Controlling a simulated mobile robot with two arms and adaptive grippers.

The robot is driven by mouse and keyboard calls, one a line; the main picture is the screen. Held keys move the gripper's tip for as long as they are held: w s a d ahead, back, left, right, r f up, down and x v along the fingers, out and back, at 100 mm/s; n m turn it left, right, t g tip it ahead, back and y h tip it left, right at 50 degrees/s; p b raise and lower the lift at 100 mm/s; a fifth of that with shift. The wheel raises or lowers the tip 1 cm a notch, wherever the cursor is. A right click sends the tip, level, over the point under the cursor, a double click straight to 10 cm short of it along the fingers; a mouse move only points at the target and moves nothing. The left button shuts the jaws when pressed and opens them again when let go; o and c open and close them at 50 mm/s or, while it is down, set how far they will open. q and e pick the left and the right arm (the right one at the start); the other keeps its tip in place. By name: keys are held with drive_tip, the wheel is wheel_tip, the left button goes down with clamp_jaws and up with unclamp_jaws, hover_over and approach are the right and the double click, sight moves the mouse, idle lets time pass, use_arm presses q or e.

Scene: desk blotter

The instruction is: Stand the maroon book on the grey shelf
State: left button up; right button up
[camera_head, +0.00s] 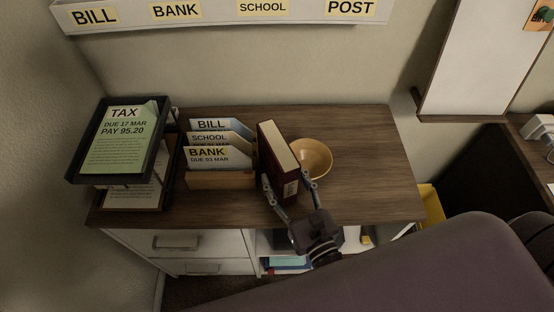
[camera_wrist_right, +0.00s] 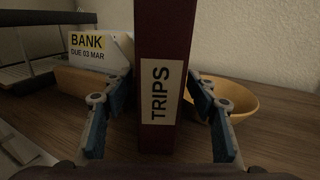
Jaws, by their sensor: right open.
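The maroon book (camera_head: 277,165) stands upright on the wooden cabinet top, between the letter holder and the yellow bowl. Its spine, labelled TRIPS, faces me in the right wrist view (camera_wrist_right: 160,95). My right gripper (camera_head: 287,182) is open, with one finger on each side of the book's spine. In the right wrist view the fingers (camera_wrist_right: 160,112) show gaps to the book on both sides. An open compartment with several lying books (camera_head: 287,264) shows below the cabinet top; I cannot tell whether it is the grey shelf. My left gripper is not in view.
A wooden letter holder (camera_head: 221,180) with BILL, SCHOOL and BANK cards stands close left of the book. The yellow bowl (camera_head: 316,158) sits close right. A black tray stack (camera_head: 118,140) stands at the left. The cabinet top's right part (camera_head: 370,170) is clear.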

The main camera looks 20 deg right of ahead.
drive_tip(key=w, duration=0.2)
drive_tip(key=w+p, duration=0.1)
drive_tip(key=shift+w+a+f, duration=0.1)
drive_tip(key=shift+w+a, duration=0.1)
drive_tip(key=shift+w, duration=0.3)
clamp_jaws()
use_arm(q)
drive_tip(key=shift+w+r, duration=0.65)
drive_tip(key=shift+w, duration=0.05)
